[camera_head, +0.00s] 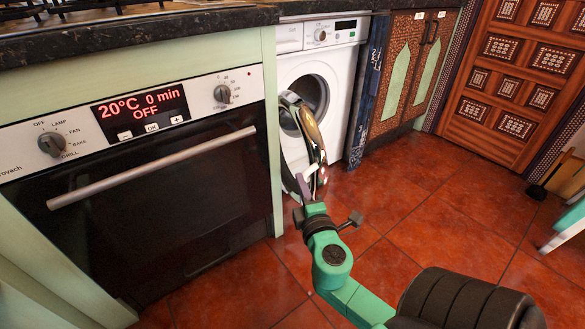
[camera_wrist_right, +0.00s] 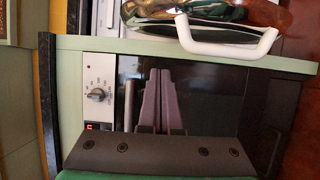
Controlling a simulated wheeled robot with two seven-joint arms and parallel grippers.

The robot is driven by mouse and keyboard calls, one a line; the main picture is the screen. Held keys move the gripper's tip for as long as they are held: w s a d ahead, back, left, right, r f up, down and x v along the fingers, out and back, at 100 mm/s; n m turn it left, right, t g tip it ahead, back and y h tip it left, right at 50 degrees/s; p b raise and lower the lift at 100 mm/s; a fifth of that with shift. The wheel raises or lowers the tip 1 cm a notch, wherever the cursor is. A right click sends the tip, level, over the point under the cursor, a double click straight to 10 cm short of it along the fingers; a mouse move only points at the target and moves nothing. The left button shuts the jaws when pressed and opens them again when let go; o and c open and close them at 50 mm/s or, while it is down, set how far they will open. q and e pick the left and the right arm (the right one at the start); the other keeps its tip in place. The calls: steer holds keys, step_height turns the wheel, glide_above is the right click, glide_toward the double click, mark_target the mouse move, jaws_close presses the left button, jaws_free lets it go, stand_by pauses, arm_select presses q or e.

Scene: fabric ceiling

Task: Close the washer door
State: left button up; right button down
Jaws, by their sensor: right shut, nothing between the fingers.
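The white washer (camera_head: 345,58) stands beyond the oven, its round opening (camera_head: 312,95) showing. Its door (camera_head: 310,128), shiny and round, stands open, swung out on the left and seen nearly edge-on. In the right wrist view the door (camera_wrist_right: 150,10) crosses the top, with a white handle (camera_wrist_right: 228,49) on its near side. My right gripper (camera_head: 303,186) is at the door's lower edge in the head view; contact there cannot be told. In the wrist view the gripper (camera_wrist_right: 158,72) is shut and empty, its tips below and left of the handle. My left gripper is not in view.
The oven (camera_head: 150,185) with its long bar handle (camera_head: 150,168) fills the left, close to my right arm. A counter (camera_head: 130,35) runs above. Wooden cabinets (camera_head: 412,65) stand right of the washer. The red tiled floor (camera_head: 430,200) is mostly clear.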

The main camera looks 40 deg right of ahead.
mark_target(307, 161)
steer(key=w+d+b, duration=0.1)
steer(key=w+d, duration=0.5)
steer(key=shift+w+d+f, duration=0.1)
steer(key=shift+w+f, duration=0.05)
steer(key=shift+f, duration=0.05)
steer(key=shift+d+r, duration=0.15)
steer(key=shift+d, duration=0.4)
